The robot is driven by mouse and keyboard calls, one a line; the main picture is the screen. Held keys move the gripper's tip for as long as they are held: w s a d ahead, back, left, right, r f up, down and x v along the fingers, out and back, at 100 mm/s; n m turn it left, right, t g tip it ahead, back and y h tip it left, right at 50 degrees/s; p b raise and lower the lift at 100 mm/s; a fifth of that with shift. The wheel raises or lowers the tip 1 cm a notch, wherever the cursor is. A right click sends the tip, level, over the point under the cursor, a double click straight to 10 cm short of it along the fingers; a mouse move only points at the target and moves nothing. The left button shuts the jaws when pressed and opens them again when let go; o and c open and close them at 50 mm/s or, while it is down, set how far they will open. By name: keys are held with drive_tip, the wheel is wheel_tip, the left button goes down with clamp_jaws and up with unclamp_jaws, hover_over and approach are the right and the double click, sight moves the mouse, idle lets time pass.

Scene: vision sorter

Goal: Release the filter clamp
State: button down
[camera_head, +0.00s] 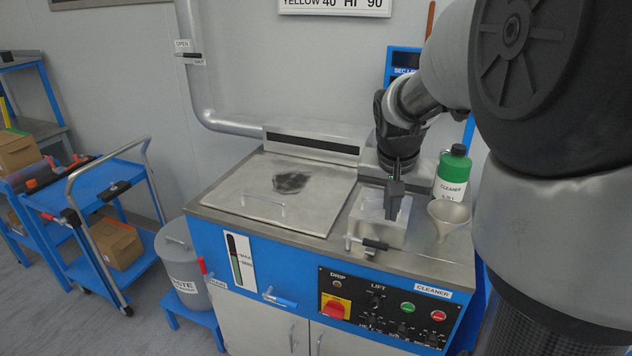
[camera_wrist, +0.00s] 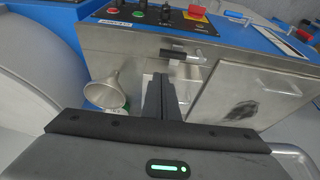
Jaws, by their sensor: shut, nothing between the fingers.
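The filter clamp (camera_head: 374,244) is a small metal fitting with a black handle on the front of a steel filter box (camera_head: 377,228). Its handle lies roughly level and points right in the head view. It also shows in the wrist view, where the clamp's black handle (camera_wrist: 173,54) lies just beyond my fingertips. My gripper (camera_head: 391,216) is shut and empty, pointing down over the open, pale-lined top of the box, behind the clamp. In the wrist view my gripper (camera_wrist: 162,77) overlaps part of the box. I cannot tell whether the fingertips touch the box.
A flat steel lid (camera_head: 288,215) with a dark stain lies left. The control panel (camera_head: 385,310) is on the front below. A waste bin (camera_head: 184,268) and blue cart (camera_head: 90,192) stand left.

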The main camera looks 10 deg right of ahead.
drive_tip(key=shift+d, duration=0.1)
drive_tip(key=b+x, duration=0.1)
drive_tip(key=x, duration=0.9)
drive_tip(key=shift+s+b, duration=0.1)
drive_tip(key=shift+b, duration=0.2)
